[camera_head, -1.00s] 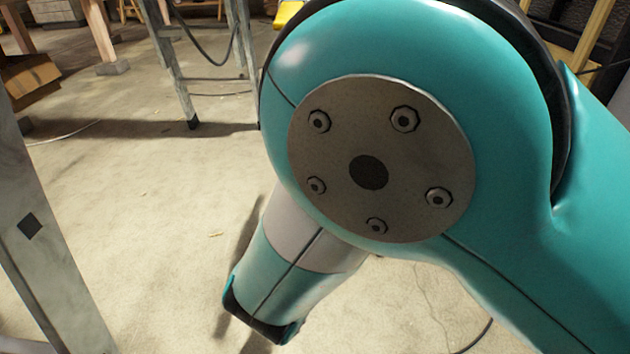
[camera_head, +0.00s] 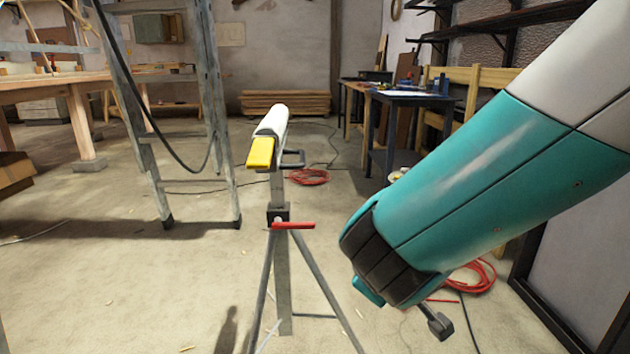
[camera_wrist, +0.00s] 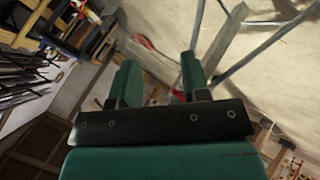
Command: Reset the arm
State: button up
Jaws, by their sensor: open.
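My gripper (camera_wrist: 158,75) shows in the wrist view with its two green fingers apart and nothing between them. A dark plate with bolts runs across its base. In the head view, my teal and grey arm (camera_head: 470,195) slants from the upper right down to the middle. I cannot make out the fingers there. A metal tripod stand (camera_head: 281,260) with a white and yellow head (camera_head: 262,152) and a red lever (camera_head: 293,226) is left of the arm, apart from it in the picture.
A ladder (camera_head: 150,130) stands at the left, before a wooden workbench (camera_head: 40,88). A dark blue table (camera_head: 410,98) and shelves line the right. Red cable coils (camera_head: 307,177) lie on the floor. The front left floor is mostly clear.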

jog(key=s+d+r+m+g+y+p, duration=0.1)
jog(key=s+d+r+g+y+p, duration=0.2)
jog(key=s+r, duration=0.65)
jog(key=s+d+r+m+g+y+p, duration=0.1)
jog(key=s+r+g+y+p, duration=0.4)
jog(key=s, duration=0.8)
notch_tip(320, 180, up, 38)
jog(key=h+p, duration=0.1)
jog(key=p, duration=3.4)
jog(key=shift+w+f+g+p, duration=0.25)
jog(key=shift+g+p, duration=0.1)
jog(key=shift+g, duration=0.05)
